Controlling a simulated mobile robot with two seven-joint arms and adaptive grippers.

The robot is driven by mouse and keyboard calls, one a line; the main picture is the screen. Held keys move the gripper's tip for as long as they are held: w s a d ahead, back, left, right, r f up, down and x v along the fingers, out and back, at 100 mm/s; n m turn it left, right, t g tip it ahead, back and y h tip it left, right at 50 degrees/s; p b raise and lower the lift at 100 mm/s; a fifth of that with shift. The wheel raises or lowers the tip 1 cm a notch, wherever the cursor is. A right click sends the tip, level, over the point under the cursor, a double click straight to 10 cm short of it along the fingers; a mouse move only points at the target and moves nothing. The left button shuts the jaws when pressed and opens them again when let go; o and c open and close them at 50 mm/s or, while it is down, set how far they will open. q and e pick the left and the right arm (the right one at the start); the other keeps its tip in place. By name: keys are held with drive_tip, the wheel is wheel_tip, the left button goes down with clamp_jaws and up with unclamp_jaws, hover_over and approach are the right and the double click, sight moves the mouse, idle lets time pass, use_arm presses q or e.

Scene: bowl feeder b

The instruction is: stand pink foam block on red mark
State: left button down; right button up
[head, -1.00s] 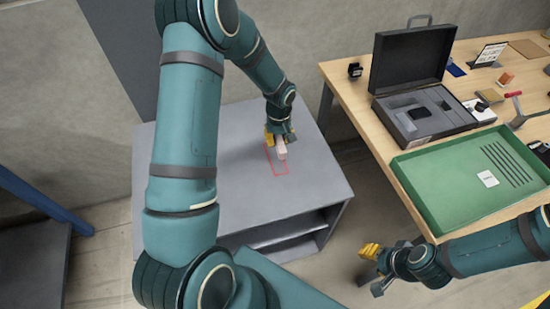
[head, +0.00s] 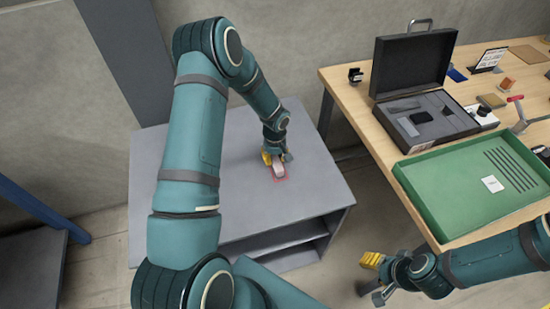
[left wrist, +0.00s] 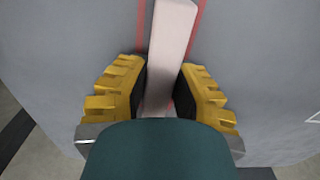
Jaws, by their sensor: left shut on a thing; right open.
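The pale pink foam block (head: 279,171) is between the fingers of my left gripper (head: 271,158), which is shut on it. The block lies over the red outlined mark (head: 286,179) on the top of the grey cabinet. In the left wrist view the block (left wrist: 173,35) runs away between the yellow fingers, with a red line of the mark (left wrist: 198,20) on each side of it. Its near end is hidden by my gripper. I cannot tell whether its underside touches the surface. My right gripper (head: 373,278) is open and empty, in front of the wooden table.
The grey cabinet top (head: 220,215) is otherwise clear. The wooden table (head: 358,116) at right carries a green tray (head: 455,215), an open black case (head: 425,105) and several small items. A blue bar (head: 35,203) stands at far left.

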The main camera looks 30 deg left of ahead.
use_arm(q)
drive_tip(key=shift+f, duration=0.1)
drive_tip(key=c, duration=0.9)
unclamp_jaws()
drive_tip(key=shift+o, duration=0.2)
